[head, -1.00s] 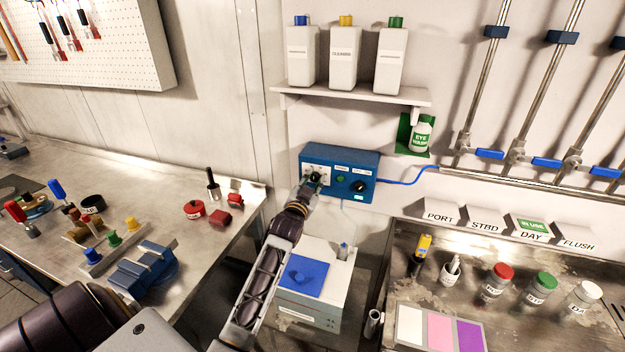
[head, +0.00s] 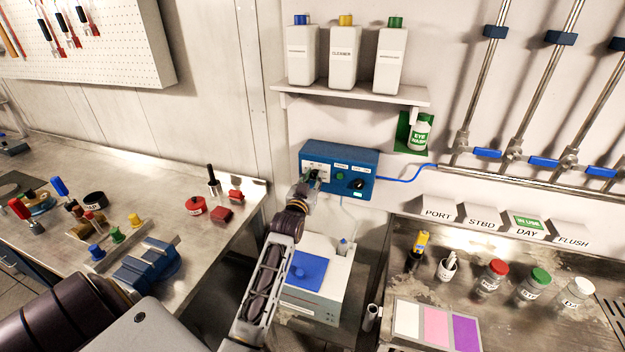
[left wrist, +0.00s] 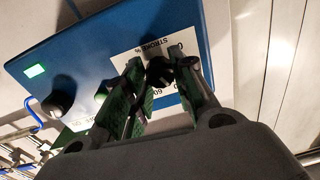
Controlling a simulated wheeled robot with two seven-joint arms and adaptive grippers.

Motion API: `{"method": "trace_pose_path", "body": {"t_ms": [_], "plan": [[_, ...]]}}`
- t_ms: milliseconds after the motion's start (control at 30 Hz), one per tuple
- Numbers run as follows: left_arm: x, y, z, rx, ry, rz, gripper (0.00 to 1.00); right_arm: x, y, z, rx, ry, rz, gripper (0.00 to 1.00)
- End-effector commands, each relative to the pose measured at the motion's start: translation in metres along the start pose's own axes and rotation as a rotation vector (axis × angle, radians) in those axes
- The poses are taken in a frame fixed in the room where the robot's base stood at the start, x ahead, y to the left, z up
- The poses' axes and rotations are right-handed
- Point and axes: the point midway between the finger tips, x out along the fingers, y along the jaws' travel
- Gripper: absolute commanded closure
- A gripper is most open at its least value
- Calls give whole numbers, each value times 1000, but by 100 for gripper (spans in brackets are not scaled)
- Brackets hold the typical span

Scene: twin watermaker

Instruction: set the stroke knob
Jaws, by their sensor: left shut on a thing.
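The stroke knob (left wrist: 159,72) is a black knob on a white dial plate (left wrist: 150,45) marked STROKE %, on the face of a blue control box (head: 355,160). My left gripper (head: 314,176) reaches up to the box's left part and covers much of the dial in the head view. In the left wrist view its green-padded fingers (left wrist: 160,85) are on either side of the knob, shut on it. The knob's pointer and the dial reading cannot be made out. My right gripper is not in view.
A second black knob (head: 358,184) and a lit green display are on the same box. A blue cable (head: 405,178) leaves its right side. A shelf (head: 350,93) with bottles is above. A white unit with a blue top (head: 305,271) stands below.

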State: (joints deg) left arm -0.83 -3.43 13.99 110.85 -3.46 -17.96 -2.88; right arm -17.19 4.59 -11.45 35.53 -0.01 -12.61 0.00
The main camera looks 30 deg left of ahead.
Motion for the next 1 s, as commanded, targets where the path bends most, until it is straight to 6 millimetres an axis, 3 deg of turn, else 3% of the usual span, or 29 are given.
{"method": "trace_pose_path", "body": {"t_ms": [67,100,267,667,1000], "plan": [[0,0,3,0,-5,1,98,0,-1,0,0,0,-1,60],[0,0,3,0,-5,1,70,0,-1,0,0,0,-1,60],[0,0,2,1,-4,1,51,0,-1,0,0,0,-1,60],[-1,0,1,1,-1,0,51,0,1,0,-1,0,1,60],[-19,1,1,1,-2,1,51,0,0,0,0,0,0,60]]}}
